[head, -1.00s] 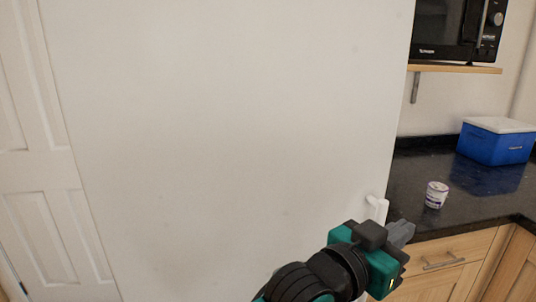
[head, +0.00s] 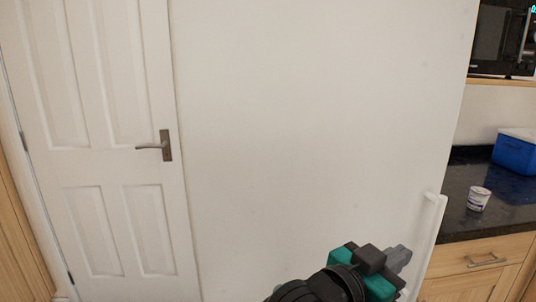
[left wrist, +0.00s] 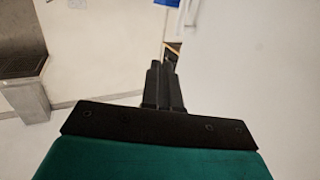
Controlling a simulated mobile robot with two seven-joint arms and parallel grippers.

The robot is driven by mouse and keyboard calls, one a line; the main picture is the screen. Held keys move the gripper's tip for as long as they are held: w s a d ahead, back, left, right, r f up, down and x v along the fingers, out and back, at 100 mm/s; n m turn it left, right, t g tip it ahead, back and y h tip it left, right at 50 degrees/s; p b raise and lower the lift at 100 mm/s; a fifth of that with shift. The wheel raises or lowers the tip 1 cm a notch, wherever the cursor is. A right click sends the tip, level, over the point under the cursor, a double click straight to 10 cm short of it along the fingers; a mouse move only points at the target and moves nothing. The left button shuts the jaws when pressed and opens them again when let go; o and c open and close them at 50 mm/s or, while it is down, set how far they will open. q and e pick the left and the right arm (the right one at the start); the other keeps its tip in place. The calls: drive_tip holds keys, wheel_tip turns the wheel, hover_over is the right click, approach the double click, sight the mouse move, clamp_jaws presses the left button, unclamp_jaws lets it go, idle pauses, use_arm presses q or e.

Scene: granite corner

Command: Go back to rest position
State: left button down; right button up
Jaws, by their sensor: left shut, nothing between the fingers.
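My left gripper (head: 400,258) is at the lower right of the head view, its fingers pointing right. It is shut and empty. It appears just left of the white vertical handle (head: 428,245) of a large white fridge-like panel (head: 310,130); I cannot tell whether it touches the handle. In the left wrist view the dark fingers (left wrist: 162,75) lie together with nothing between them. My right gripper is in neither view.
A white panelled door (head: 100,150) with a metal lever (head: 153,146) stands at left. At right, a dark counter (head: 470,221) holds a small tub (head: 478,199) and a blue box (head: 515,155). A microwave (head: 495,38) sits on a shelf above.

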use_arm(q)
drive_tip(key=w+a+f+y, duration=0.3)
drive_tip(key=a+f, duration=0.3)
drive_tip(key=a, duration=0.3)
drive_tip(key=w+a+f+t+y, duration=0.1)
drive_tip(key=w+a+f+y, duration=0.15)
drive_tip(key=a+f, duration=0.55)
drive_tip(key=w+a+f+y, duration=0.3)
drive_tip(key=w+a+f, duration=0.1)
drive_tip(key=a, duration=0.7)
drive_tip(key=s+a+f+n+y, duration=0.2)
drive_tip(key=s+a+f, duration=0.5)
drive_tip(key=s+a, duration=0.3)
drive_tip(key=s+a+f+n+y, duration=0.2)
drive_tip(key=s+a+f, duration=0.5)
drive_tip(key=s+a, duration=0.3)
drive_tip(key=s+d+n, duration=0.1)
drive_tip(key=d+n, duration=0.4)
drive_tip(key=d, duration=0.6)
drive_tip(key=shift+s+n+t, duration=0.3)
drive_tip(key=shift+f, duration=0.1)
